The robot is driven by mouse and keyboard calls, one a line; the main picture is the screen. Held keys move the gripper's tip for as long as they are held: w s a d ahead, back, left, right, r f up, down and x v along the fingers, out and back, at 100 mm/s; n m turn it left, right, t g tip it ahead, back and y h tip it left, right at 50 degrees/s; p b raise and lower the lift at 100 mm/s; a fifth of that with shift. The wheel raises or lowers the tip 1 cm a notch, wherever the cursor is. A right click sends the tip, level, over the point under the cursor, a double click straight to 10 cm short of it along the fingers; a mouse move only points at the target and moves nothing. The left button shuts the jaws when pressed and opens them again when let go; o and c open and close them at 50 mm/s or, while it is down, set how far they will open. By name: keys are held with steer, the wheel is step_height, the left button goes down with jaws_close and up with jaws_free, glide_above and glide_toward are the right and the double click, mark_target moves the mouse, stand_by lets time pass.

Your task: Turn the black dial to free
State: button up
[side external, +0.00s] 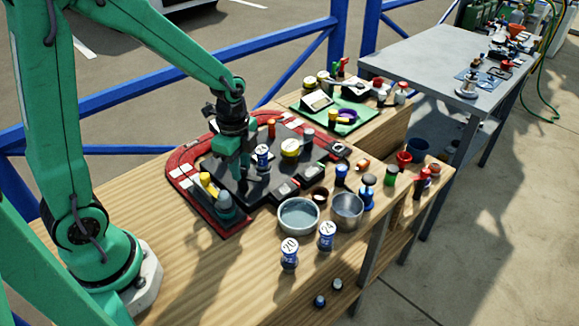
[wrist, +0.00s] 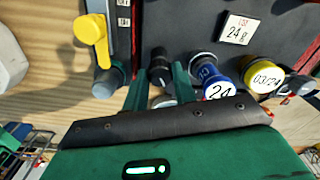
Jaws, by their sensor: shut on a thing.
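The black dial (wrist: 160,68) is a dark round knob on the dark panel, in the upper middle of the wrist view. My gripper (wrist: 160,80) is shut on it, with one green finger on each side. In the side external view my gripper (side external: 243,175) reaches down to the black panel (side external: 232,182), and the dial is hidden behind the fingers. Small white labels (wrist: 124,14) sit left of the dial in the wrist view, but their print is too small to read. Which way the dial points cannot be told.
A blue "24" pot (wrist: 215,82) stands close to the right finger, with a yellow-sided "03/24" pot (wrist: 264,76) beyond. A yellow lever (wrist: 95,35) is to the left. A red frame (side external: 183,158) edges the panel. Bowls (side external: 298,215) stand in front.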

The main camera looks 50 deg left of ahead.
steer(key=o, duration=1)
steer(key=shift+r, duration=0.15)
steer(key=shift+s+r, duration=0.15)
steer(key=shift+r, duration=3.6)
steer(key=shift+r, duration=0.1)
steer(key=s+d+r+n+t, duration=0.2)
steer(key=s+r+n+t, duration=0.3)
steer(key=s+r+n, duration=0.3)
steer(key=shift+s+r+n, duration=0.4)
steer(key=shift+s+n, duration=1.2)
steer(key=shift+n, duration=1.4)
